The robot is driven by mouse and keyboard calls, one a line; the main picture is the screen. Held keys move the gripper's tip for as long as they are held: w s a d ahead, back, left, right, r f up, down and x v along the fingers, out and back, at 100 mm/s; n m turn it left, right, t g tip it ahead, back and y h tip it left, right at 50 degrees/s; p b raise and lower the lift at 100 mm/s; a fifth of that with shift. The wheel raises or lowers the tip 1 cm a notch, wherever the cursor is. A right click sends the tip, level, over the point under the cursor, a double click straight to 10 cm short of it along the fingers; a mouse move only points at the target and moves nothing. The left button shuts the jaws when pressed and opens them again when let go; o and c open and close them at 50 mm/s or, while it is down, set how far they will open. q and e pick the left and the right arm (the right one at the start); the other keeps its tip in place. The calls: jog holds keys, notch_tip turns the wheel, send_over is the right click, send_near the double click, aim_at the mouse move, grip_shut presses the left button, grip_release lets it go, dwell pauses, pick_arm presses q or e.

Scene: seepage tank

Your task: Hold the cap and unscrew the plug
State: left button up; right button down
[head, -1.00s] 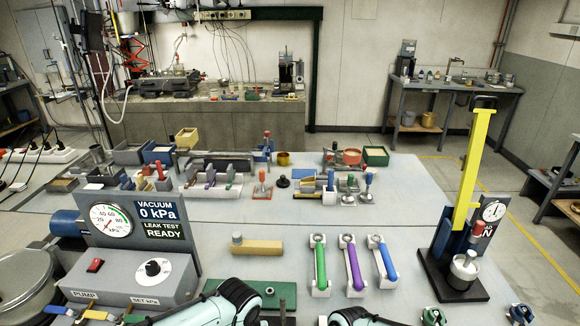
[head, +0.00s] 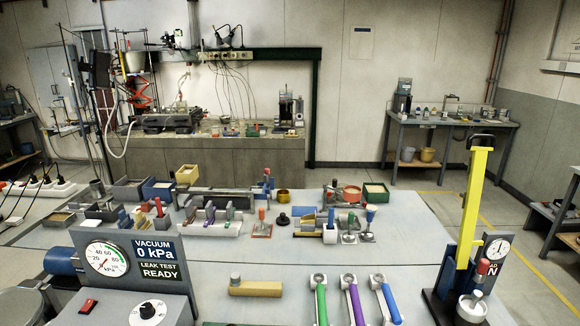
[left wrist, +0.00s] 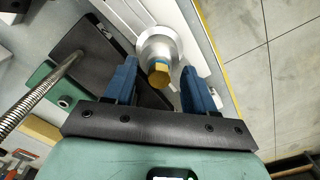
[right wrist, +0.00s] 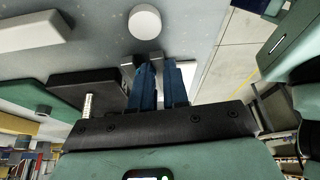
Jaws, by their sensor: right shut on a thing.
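In the left wrist view a silver round cap (left wrist: 160,42) shows with a brass hexagonal plug (left wrist: 159,74) at its near end. My left gripper (left wrist: 159,76) is open, its blue fingers apart on either side of the plug with gaps on both sides. In the right wrist view my right gripper (right wrist: 158,68) has its blue fingers close together, shut on a small part mostly hidden between them. I cannot tell which part it is. Neither gripper shows in the head view now, and I cannot make out the cap or plug there.
A white round knob (right wrist: 145,22) is beyond my right gripper. The gauge box (head: 130,270) and yellow lever stand (head: 473,205) flank the table.

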pick_arm(q)
jog(key=shift+r, duration=0.1)
jog(key=shift+r, duration=2.45)
jog(key=shift+c, duration=0.2)
notch_tip(320, 180, up, 7)
jog(key=m, duration=0.7)
notch_tip(320, 180, down, 12)
jog(key=shift+w+r, duration=0.15)
jog(key=shift+r, duration=0.1)
grip_shut()
